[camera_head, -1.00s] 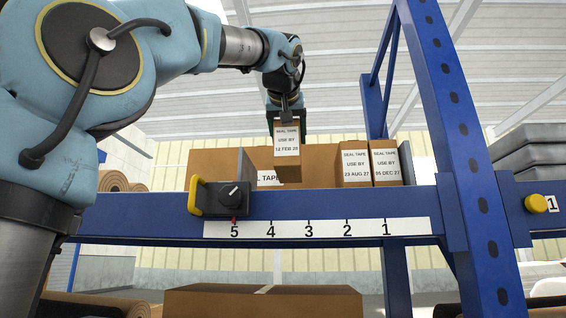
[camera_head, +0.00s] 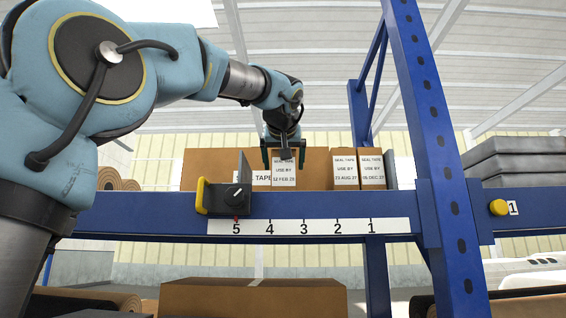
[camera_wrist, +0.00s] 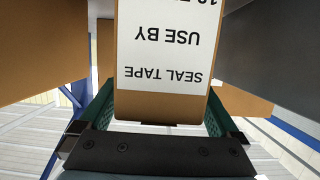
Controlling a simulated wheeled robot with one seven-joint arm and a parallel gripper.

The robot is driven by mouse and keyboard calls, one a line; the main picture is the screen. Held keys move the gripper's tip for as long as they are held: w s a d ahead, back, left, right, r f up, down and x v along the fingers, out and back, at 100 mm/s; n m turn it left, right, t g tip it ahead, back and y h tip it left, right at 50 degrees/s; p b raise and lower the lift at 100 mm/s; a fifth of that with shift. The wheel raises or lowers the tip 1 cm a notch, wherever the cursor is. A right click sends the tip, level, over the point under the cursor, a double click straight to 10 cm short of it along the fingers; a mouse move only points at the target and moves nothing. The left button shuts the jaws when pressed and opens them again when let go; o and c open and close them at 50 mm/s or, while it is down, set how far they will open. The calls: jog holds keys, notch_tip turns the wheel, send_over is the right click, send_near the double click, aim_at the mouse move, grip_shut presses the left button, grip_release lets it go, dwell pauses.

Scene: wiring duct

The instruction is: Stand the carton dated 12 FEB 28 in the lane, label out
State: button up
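The carton dated 12 FEB 28 (camera_head: 284,176) is upright in the lane behind the blue beam, between the grey divider and the two other dated cartons. Its white label faces the head camera; its lower end is hidden by the beam. My gripper (camera_head: 284,160) is above it, fingers down along both sides, shut on it. The wrist view shows its label (camera_wrist: 160,45) upside down between the green fingers (camera_wrist: 162,112). I cannot tell whether it touches the shelf. The lane's grey divider (camera_head: 244,170) stands close on its left.
Cartons dated 23 AUG 27 (camera_head: 345,172) and 06 DEC 27 (camera_head: 372,170) stand at the right, with a gap before them. A large brown box (camera_head: 215,165) is behind. A black knob box (camera_head: 236,197) with a yellow handle sits on the blue beam (camera_head: 320,204) above mark 5.

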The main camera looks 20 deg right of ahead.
jog(key=b+v, duration=0.4)
jog(key=v, duration=0.8)
dwell(0.5)
